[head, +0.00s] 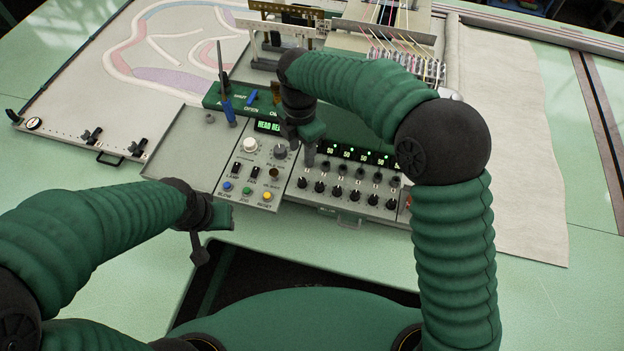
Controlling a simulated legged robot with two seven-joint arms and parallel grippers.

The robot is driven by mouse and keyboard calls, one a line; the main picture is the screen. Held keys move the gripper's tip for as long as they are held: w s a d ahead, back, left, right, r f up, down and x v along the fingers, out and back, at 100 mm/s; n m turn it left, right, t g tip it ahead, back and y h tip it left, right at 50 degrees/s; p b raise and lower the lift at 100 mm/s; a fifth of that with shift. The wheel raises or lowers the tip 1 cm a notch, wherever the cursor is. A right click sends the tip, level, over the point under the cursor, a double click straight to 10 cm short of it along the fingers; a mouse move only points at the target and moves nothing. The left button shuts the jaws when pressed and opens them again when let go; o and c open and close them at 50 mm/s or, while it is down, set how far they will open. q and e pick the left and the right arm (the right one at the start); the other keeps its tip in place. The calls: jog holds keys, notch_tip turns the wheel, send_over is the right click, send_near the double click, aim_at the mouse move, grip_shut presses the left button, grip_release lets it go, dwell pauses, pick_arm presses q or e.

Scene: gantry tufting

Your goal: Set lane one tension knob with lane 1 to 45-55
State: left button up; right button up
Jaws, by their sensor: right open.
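The lane tension panel (345,208) has a lower row of black knobs, and its leftmost knob (302,183) is in clear view. Above the row are small switches and a strip of green displays (347,153); the readable ones show about 50. My right gripper (303,148) is open and empty, pointing down over the left end of the display strip, above and apart from the leftmost knob. It hides the leftmost display, so that reading cannot be seen.
The control box (225,168) left of the lane panel has white and grey dials, switches, and blue, green and yellow buttons. A green pendant (245,99) lies behind it. Threads and a frame (400,55) stand at the back. Cream cloth (525,160) covers the right side.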

jog(key=p, duration=0.2)
send_over(301, 180)
jog(key=f, duration=0.7)
jog(key=shift+w+a+f, duration=0.15)
jog(key=shift+w+a, duration=0.05)
jog(key=shift+w, duration=0.05)
jog(key=f, duration=0.2)
jog(key=f+p, duration=0.1)
jog(key=f, duration=0.1)
jog(key=f+p, duration=0.1)
jog(key=f, duration=0.1)
jog(key=shift+s+d+f, duration=0.15)
jog(key=shift+s+d, duration=0.15)
jog(key=shift+s, duration=0.1)
jog(key=shift+d+f, duration=0.1)
jog(key=shift+f, duration=0.3)
jog(key=shift+w+f, duration=0.25)
jog(key=shift+f, duration=0.05)
jog(key=shift+c, duration=1)
jog(key=shift+s+a+r, duration=0.1)
jog(key=shift+a+r, duration=0.05)
jog(key=shift+a, duration=0.2)
jog(key=c, duration=0.5)
grip_shut()
pick_arm(q)
jog(key=r, duration=0.4)
jog(key=shift+w+a, duration=0.3)
jog(key=shift+a, duration=0.05)
pick_arm(e)
jog(key=shift+d, duration=0.15)
